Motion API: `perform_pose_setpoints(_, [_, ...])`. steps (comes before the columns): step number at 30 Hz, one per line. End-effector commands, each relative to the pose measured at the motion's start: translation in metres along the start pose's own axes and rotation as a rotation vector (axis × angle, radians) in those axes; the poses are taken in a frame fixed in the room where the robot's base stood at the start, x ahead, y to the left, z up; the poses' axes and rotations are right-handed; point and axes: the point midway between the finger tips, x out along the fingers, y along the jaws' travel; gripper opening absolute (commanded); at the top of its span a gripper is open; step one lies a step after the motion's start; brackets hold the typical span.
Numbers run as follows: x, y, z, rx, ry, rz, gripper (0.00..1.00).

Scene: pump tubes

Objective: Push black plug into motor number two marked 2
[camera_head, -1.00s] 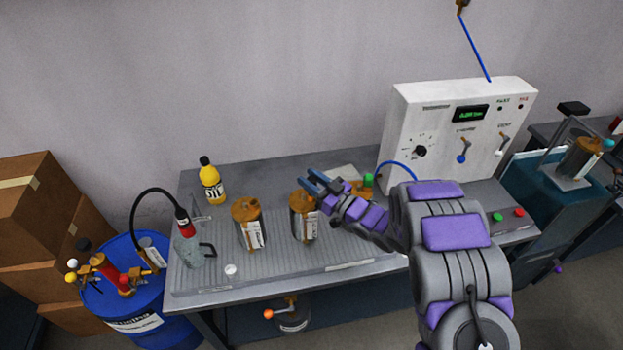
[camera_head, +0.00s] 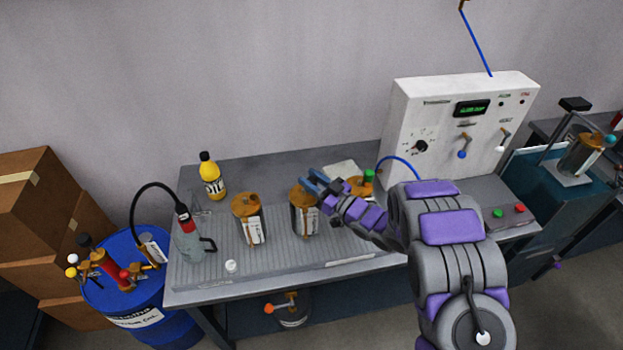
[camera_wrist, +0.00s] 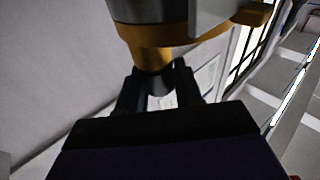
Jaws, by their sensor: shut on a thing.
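A metal motor canister with an orange top (camera_head: 304,215) stands upright in the middle of the table. My gripper (camera_head: 312,179) is at its top, reaching in from the right. In the wrist view my gripper (camera_wrist: 158,88) is shut on a dark plug (camera_wrist: 159,80), which sits against the orange neck (camera_wrist: 152,58) of a canister. The wrist picture cannot show how deep the plug sits. A similar canister (camera_head: 250,222) stands to the left. Another orange-topped one (camera_head: 359,187) is partly hidden behind my arm. The number marks are too small to read.
A yellow bottle (camera_head: 211,177), a clear jug (camera_head: 190,243) and a small white cap (camera_head: 231,266) are on the table's left side. A white control box (camera_head: 440,125) stands at the back right. A blue drum (camera_head: 130,290) is left of the table.

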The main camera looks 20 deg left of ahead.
Motion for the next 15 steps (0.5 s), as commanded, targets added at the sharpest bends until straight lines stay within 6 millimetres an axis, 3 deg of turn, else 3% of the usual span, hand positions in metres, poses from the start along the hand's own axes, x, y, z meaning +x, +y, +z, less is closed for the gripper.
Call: perform_pose_setpoints(15, [-0.0009,0.0000,0.0084,0.001,-0.003,0.000,0.04])
